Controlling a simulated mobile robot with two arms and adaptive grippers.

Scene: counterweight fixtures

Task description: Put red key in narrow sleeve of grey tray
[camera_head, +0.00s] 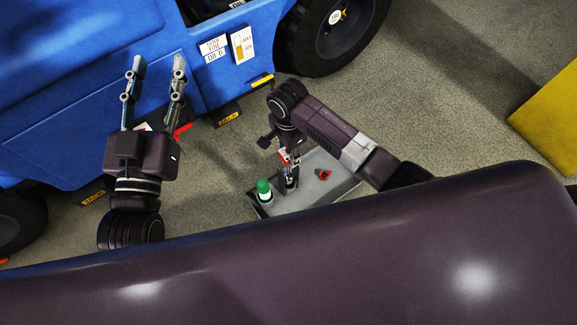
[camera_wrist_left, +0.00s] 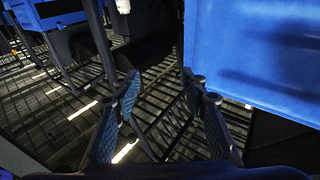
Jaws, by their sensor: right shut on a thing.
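The grey tray (camera_head: 336,190) lies on the floor in the head view, partly behind my right arm. My right gripper (camera_head: 290,178) points down over its left part and is shut on a small red piece (camera_head: 284,156), apparently the red key. Most of that piece is hidden by the fingers. A grey upright block stands in the tray by the fingertips; I cannot tell whether it is the narrow sleeve or whether the key touches it. My left gripper (camera_head: 158,66) is open and empty beside the blue vehicle, left of the tray; its spread fingers show in the left wrist view (camera_wrist_left: 163,82).
A green-topped cylinder (camera_head: 264,190) stands at the tray's left end. Another small red object (camera_head: 324,174) sits in the tray, right of my right gripper. The blue vehicle (camera_head: 90,80) with a black wheel (camera_head: 340,35) fills the upper left. A yellow block (camera_head: 550,120) stands at right.

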